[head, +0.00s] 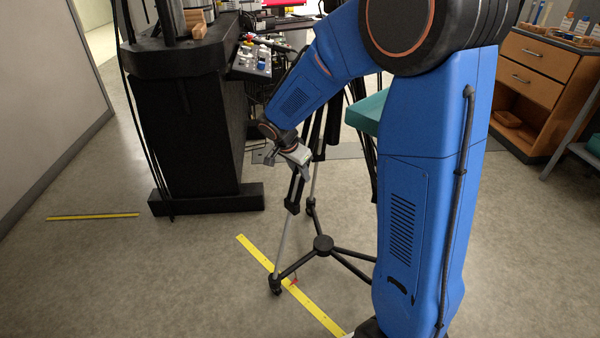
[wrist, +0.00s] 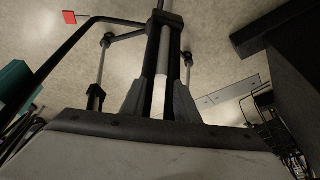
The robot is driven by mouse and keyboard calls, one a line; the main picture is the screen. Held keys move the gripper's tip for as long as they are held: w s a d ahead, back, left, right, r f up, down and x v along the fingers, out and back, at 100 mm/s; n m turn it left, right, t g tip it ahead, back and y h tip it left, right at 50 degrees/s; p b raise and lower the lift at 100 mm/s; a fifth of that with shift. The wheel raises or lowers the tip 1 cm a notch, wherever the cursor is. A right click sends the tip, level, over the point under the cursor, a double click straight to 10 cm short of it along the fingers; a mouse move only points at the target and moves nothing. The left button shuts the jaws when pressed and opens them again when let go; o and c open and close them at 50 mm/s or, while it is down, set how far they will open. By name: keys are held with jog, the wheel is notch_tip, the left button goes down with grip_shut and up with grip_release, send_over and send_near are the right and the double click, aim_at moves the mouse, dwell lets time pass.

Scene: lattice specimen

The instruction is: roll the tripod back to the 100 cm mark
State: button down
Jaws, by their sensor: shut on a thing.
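The tripod (head: 323,243) stands on the floor on a dark wheeled base with spreading arms and casters. Its upper part is hidden behind my blue arm. A yellow scale strip (head: 262,260) lies on the floor under its front caster, running from upper left to lower right. A small red pointer (head: 293,282) shows beside the strip near that caster. The strip's figures are too small to read. My gripper (head: 297,176) is at a tripod leg. In the wrist view my gripper (wrist: 160,98) is shut on that leg (wrist: 163,62), with one finger on each side.
A black bench or cabinet (head: 195,130) stands at the left of the tripod. Another yellow strip (head: 93,217) lies on the floor at the left. A wooden drawer unit (head: 540,85) stands at the right. The floor in front of the bench is clear.

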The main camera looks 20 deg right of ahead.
dwell(0.3)
jog(key=c, duration=1.3)
grip_release()
jog(key=v, duration=1.7)
jog(key=shift+w+r, duration=0.1)
jog(key=shift+r, duration=0.15)
